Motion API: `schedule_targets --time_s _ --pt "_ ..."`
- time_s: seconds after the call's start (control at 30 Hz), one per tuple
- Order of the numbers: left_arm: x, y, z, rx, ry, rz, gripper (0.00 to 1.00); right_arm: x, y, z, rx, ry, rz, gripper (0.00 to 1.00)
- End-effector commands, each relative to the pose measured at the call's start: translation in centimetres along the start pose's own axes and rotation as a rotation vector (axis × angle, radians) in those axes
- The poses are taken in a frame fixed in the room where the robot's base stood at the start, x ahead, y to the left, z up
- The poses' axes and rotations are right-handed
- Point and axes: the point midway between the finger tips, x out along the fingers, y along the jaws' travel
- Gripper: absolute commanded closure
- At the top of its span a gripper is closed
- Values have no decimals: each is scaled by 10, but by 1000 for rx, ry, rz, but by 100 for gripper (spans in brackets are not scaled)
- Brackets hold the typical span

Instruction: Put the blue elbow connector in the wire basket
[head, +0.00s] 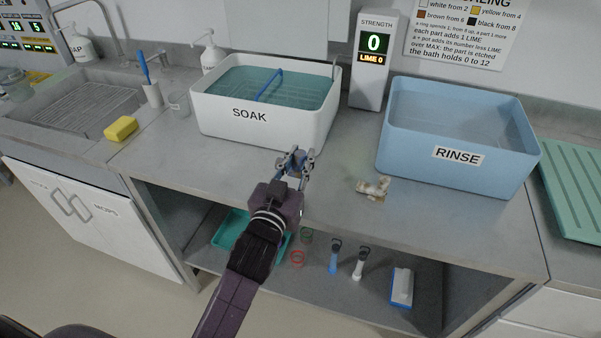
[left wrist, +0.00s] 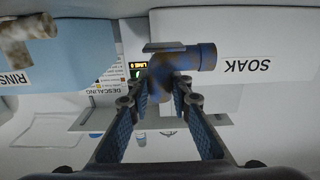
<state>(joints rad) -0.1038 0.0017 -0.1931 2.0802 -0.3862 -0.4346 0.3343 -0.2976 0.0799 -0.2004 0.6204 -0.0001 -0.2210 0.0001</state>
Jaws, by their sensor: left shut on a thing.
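My left gripper (head: 296,165) is above the counter's front part, just in front of the SOAK tub. It is shut on the blue elbow connector (left wrist: 197,58), which has brownish patches and shows clearly in the left wrist view between the fingertips (left wrist: 162,86). In the head view the gripper largely hides the connector. The wire basket (head: 255,94) appears as a wire grid with a blue handle (head: 270,85), in the water of the white SOAK tub (head: 265,128). My right gripper is not in view.
A blue RINSE tub (head: 500,168) stands to the right. A beige crusted fitting (head: 373,188) lies on the counter before it. A strength display (head: 373,60) reads 0. A yellow sponge (head: 120,128) lies at the left. The shelf below holds several small items.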

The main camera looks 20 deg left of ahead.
Motion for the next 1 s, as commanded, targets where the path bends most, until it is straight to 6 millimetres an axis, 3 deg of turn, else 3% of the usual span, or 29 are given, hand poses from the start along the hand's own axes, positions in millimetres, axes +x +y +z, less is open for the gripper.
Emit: schedule_targets --time_s 0.2,0.3,0.7,0.73,0.8,0.87,1.0 --pt "0 0 34 -2 -5 0 98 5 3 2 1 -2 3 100" --pt "0 0 41 0 -2 0 98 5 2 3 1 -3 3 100" --pt "0 0 46 0 0 0 98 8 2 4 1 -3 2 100" --pt "0 0 45 0 0 0 79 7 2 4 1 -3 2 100" --pt "0 0 45 0 0 0 71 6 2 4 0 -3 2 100" --pt "0 0 45 0 0 0 65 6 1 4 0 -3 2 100" --pt "0 0 45 0 0 1 64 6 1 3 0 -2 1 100"
